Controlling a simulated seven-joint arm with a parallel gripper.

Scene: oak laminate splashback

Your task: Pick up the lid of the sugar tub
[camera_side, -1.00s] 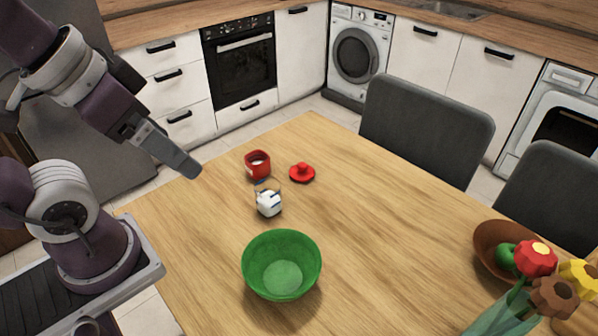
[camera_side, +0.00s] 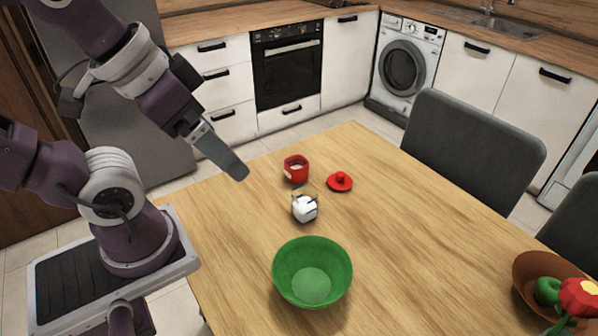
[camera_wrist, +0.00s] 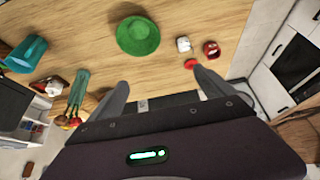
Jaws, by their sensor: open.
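The red sugar tub (camera_side: 296,170) stands open on the wooden table, with pale contents showing. Its red lid (camera_side: 340,183) lies apart on the table to the right, knob up. My gripper (camera_side: 240,173) hangs above the table left of the tub, apart from both; its fingers overlap in the side view. In the wrist view my gripper (camera_wrist: 160,77) has its fingers spread with nothing between them. There the lid (camera_wrist: 191,64) shows just by the right fingertip, and the tub (camera_wrist: 211,49) is beyond it.
A small white container (camera_side: 305,209) stands close in front of the tub, and a green bowl (camera_side: 312,272) is nearer the camera. A brown bowl (camera_side: 532,283) with green contents and flowers (camera_side: 580,297) are at the right. A grey chair (camera_side: 475,150) stands at the table's far edge.

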